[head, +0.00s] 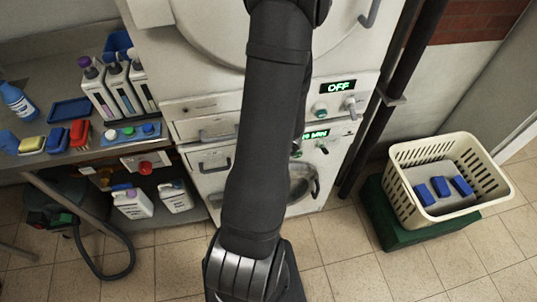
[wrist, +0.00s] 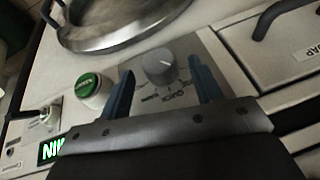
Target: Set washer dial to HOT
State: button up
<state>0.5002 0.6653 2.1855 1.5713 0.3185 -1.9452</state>
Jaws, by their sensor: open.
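In the wrist view a round grey dial (wrist: 161,66) stands on a grey plate with small printed labels. One label seems to read QUICK; I cannot make out HOT or the dial's setting. My gripper (wrist: 160,88) is open and empty, its two blue fingers on either side of the dial in the picture. I cannot tell whether the fingertips reach around it; no contact shows. In the head view the lower machine, with a round door (head: 302,187), is partly hidden behind my arm. The dial and my gripper are hidden there.
A green button (wrist: 88,86) sits left of the dial, and a drawer with a handle (wrist: 285,50) is to the right. The upper machine's display (head: 338,87) reads OFF. A cream basket (head: 490,180) stands right; bottles and a shelf are left.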

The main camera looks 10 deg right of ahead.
jog(key=shift+x, duration=0.95)
jog(key=c, duration=1)
jog(key=shift+d+y, duration=0.15)
jog(key=shift+y, duration=0.35)
jog(key=y, duration=0.3)
jog(key=shift+d+f+m, duration=0.1)
jog(key=shift+d+m, duration=0.15)
jog(key=shift+m, duration=0.15)
jog(key=shift+d+f+m+y, duration=0.15)
jog(key=shift+m+y, duration=0.15)
jog(key=shift+y, duration=1.1)
jog(key=shift+t, duration=0.3)
